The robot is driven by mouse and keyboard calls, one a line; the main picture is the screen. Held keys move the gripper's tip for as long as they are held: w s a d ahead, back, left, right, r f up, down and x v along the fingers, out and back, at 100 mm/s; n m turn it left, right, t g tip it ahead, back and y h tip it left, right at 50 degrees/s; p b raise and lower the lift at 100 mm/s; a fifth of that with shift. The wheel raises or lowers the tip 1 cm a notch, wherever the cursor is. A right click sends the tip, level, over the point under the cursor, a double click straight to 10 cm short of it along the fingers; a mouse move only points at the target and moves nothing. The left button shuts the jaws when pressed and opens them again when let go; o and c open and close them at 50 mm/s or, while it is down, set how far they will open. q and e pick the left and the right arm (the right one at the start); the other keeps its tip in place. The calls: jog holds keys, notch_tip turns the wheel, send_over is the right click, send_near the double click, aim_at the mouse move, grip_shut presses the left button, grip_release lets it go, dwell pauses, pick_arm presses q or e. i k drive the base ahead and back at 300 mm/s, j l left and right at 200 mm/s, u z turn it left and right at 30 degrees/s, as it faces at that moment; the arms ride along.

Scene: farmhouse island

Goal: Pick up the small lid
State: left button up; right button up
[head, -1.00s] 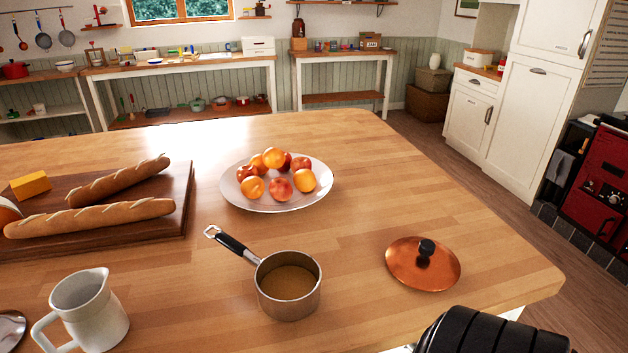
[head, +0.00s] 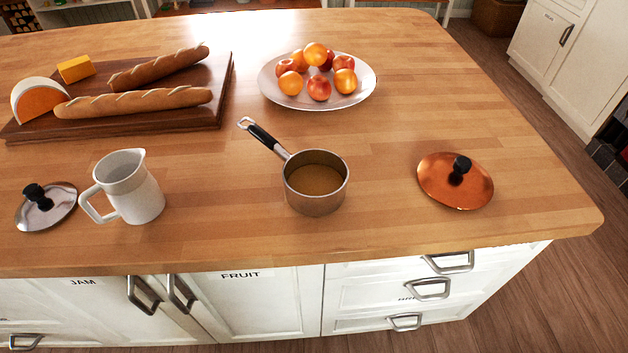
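Two lids lie on the wooden island top in the head view. A silver lid (head: 58,212) with a black knob lies at the far left, near the front edge. It looks a little smaller than the copper lid (head: 440,187), which also has a black knob and lies at the right. A small saucepan (head: 316,202) with brown contents stands uncovered between them, its black handle pointing to the back left. Neither of my grippers is in view.
A white jug (head: 138,198) stands just right of the silver lid. Behind are a board (head: 190,118) with bread and cheese, and a fruit plate (head: 350,100). The island's wooden top (head: 390,232) is clear between saucepan and copper lid. Drawers and cupboards with handles face the front.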

aim_at(44, 207)
jog(key=u, duration=1.65)
